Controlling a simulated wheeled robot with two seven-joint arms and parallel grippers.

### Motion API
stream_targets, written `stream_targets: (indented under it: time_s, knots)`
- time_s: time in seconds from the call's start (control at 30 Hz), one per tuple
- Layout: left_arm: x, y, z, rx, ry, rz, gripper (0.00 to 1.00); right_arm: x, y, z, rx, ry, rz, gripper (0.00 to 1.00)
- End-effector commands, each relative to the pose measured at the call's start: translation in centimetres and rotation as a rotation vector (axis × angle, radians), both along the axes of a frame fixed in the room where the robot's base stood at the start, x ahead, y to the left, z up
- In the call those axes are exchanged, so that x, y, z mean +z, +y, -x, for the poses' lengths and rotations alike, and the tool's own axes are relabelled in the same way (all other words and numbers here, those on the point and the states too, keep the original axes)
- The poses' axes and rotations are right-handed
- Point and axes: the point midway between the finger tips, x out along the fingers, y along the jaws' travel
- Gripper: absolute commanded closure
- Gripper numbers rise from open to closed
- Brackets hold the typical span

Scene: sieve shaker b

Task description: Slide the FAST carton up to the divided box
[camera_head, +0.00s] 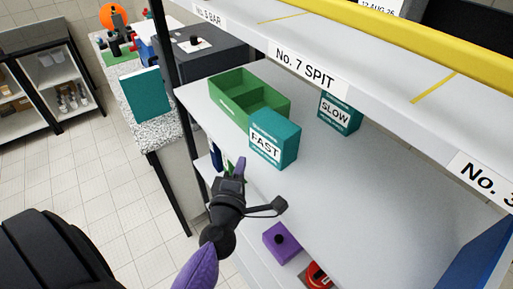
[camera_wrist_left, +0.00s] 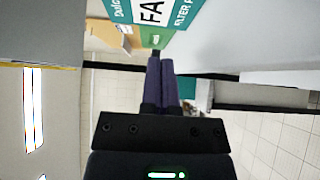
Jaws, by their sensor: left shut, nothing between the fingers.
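The teal FAST carton (camera_head: 273,138) stands upright on the white shelf, with its label facing me. The green divided box (camera_head: 237,97) is just behind it and to its left; the carton overlaps the box's right front corner, and I cannot tell whether they touch. My left gripper (camera_head: 240,166) is shut and empty, just in front of the carton and left of its lower edge. In the left wrist view its purple fingers (camera_wrist_left: 161,68) are together, with the FAST carton (camera_wrist_left: 155,14) beyond their tips. My right gripper is not in view.
A teal SLOW carton (camera_head: 339,113) stands farther back to the right. The shelf (camera_head: 375,185) is bare to the right of the FAST carton. A label rail (camera_head: 303,65) crosses above. A purple block (camera_head: 281,242) sits on a lower level.

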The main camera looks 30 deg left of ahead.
Motion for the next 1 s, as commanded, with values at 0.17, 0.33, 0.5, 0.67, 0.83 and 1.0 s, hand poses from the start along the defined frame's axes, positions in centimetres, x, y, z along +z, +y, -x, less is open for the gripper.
stream_targets:
  time_s: [0.17,0.33,0.5,0.67,0.83,1.0]
  knots:
    - [0.0,-0.3,-3.1,0.0,-0.001,0.001,1.0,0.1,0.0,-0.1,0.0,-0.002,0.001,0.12]
    - [-0.1,-1.1,-4.6,-0.002,0.0,-0.001,1.0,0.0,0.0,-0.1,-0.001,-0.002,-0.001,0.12]
    - [0.0,-1.2,-4.9,-0.001,0.001,-0.003,1.0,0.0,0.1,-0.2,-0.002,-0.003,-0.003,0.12]
    - [0.0,-1.2,-4.8,-0.001,0.001,-0.004,1.0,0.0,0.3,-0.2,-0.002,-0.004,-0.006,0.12]
    - [0.0,-1.6,-5.7,0.0,0.0,-0.003,1.0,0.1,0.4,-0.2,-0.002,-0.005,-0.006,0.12]
    - [0.0,-2.1,-6.7,-0.001,0.0,-0.004,1.0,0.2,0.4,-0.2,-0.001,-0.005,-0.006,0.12]
